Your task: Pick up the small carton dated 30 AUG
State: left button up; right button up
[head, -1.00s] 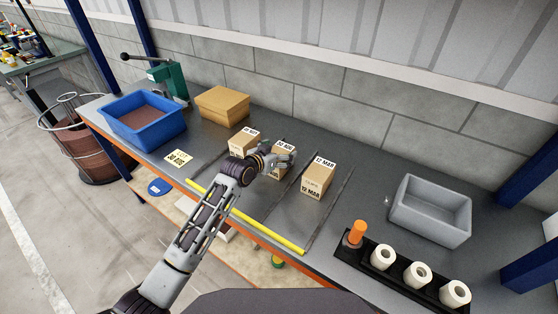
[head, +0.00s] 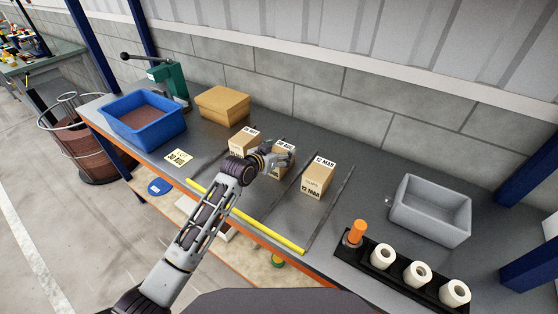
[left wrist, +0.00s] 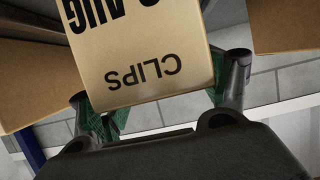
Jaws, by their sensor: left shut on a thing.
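The carton dated AUG (head: 283,172) is the middle of three small cartons on the bench, standing between two dark rails. My left gripper (head: 280,157) is shut on it and partly covers it. In the left wrist view the carton (left wrist: 140,60) fills the space between the green-padded fingers; its face reads CLIPS and AUG upside down, with the day number cut off by the frame's edge. A yellow note (head: 178,158) reading 30 AUG lies on the bench to the left. My right gripper is out of view.
A blue bin (head: 143,125), a brown box (head: 222,104) and a grey bin (head: 430,212) stand farther out. A yellow strip (head: 245,217) edges the front.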

pick_arm(q)
jog(key=shift+r, duration=0.15)
jog(key=shift+c, duration=0.2)
jog(key=shift+w+r, duration=0.1)
jog(key=shift+r, duration=4.8)
jog(key=shift+r, duration=0.1)
